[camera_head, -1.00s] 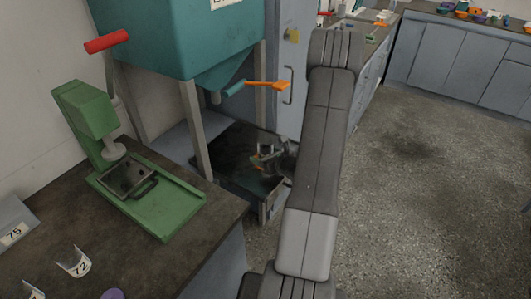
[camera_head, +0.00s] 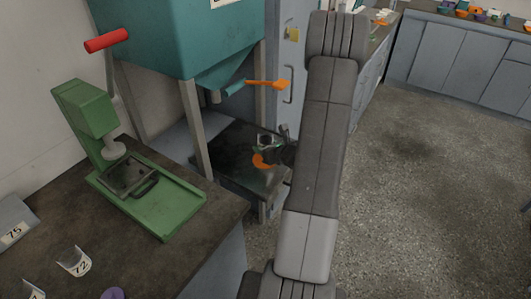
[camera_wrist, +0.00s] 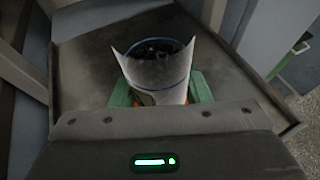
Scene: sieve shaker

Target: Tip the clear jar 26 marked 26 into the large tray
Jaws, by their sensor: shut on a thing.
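My gripper (camera_wrist: 160,97) is shut on a clear jar (camera_wrist: 158,75) with a pale label, its green finger pads on either side. Dark grains show through the jar's open mouth in the wrist view. No number is readable on it, and its exact tilt is hard to tell. In the head view my gripper (camera_head: 268,150) is small and partly hidden by my arm, above the large tray (camera_head: 228,150). This dark, shallow tray stands beneath the teal hopper. In the wrist view the large tray (camera_wrist: 85,65) spreads below and behind the jar.
The teal hopper (camera_head: 175,35) on grey legs stands above the tray, with an orange-handled outlet (camera_head: 265,84). The floor at right is clear.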

